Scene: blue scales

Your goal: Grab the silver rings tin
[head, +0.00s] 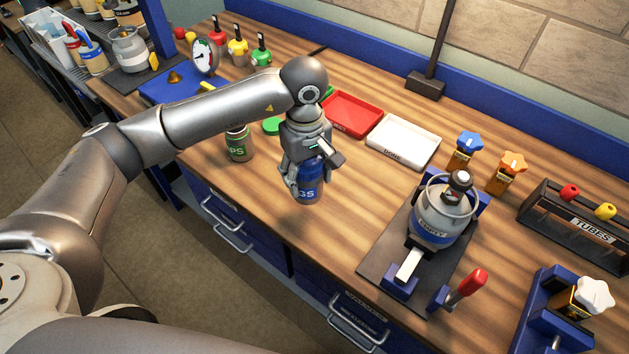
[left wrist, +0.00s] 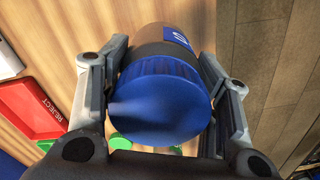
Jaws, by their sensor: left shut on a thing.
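A tin with a ribbed blue lid and a blue label (head: 309,191) is in my left gripper (head: 305,176). Only the letters "GS" of its label show in the head view. In the left wrist view, the tin's lid (left wrist: 160,100) faces the camera, with a finger on each side of the tin. My left gripper is shut on it near the front edge of the bench; I cannot tell for sure whether its base touches the wood. My right gripper is not in view.
A green-labelled tin (head: 238,144) stands left of the gripper. A red tray (head: 352,113) and white tray (head: 403,142) lie behind. Bare wood lies between gripper and mat.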

